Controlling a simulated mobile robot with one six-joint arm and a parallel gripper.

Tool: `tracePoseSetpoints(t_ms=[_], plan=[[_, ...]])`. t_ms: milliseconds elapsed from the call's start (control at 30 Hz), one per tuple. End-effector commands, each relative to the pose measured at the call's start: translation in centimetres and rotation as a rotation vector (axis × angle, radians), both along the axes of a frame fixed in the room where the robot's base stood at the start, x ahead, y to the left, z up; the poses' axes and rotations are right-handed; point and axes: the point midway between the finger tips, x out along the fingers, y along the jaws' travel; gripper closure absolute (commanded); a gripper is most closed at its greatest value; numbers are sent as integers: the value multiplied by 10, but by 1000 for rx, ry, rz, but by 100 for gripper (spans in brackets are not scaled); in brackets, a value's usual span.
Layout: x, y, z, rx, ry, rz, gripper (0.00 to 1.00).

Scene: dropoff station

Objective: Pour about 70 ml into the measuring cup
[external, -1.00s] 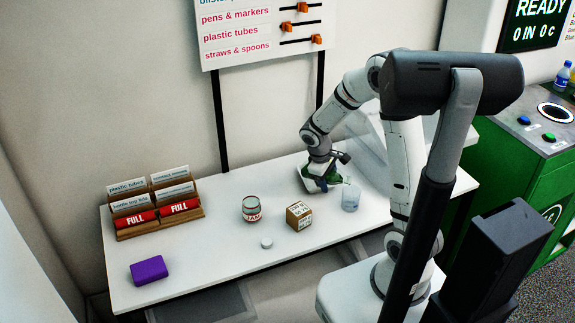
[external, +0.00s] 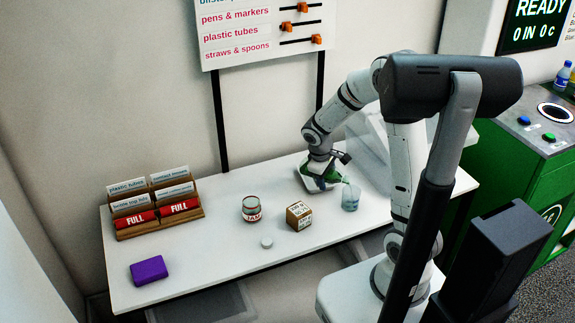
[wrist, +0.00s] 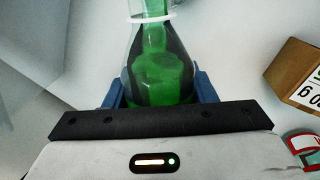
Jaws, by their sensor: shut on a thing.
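My gripper (wrist: 158,98) is shut on a clear conical flask (wrist: 158,50) holding green liquid; its blue fingers sit on both sides of the flask. In the external view the flask (external: 334,172) is tilted to the right, its mouth close to the rim of the measuring cup (external: 351,198). The cup is clear, stands upright on the table and has bluish-green liquid low inside. Its scale is too small to read. Whether a stream is falling is hard to tell at this size.
On the white table (external: 200,270) stand a labelled cardboard cube (external: 298,216), a jar (external: 251,209), a small white lid (external: 266,242), a purple block (external: 148,270) and a card rack (external: 158,212). The table front is mostly clear.

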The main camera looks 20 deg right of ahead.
Motion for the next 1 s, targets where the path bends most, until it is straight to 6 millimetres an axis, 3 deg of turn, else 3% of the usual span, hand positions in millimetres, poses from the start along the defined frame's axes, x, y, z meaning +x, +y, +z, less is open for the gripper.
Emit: tracePoseSetpoints(t_ms=[1000], plan=[[1,1,5,32,-50,0,78]])
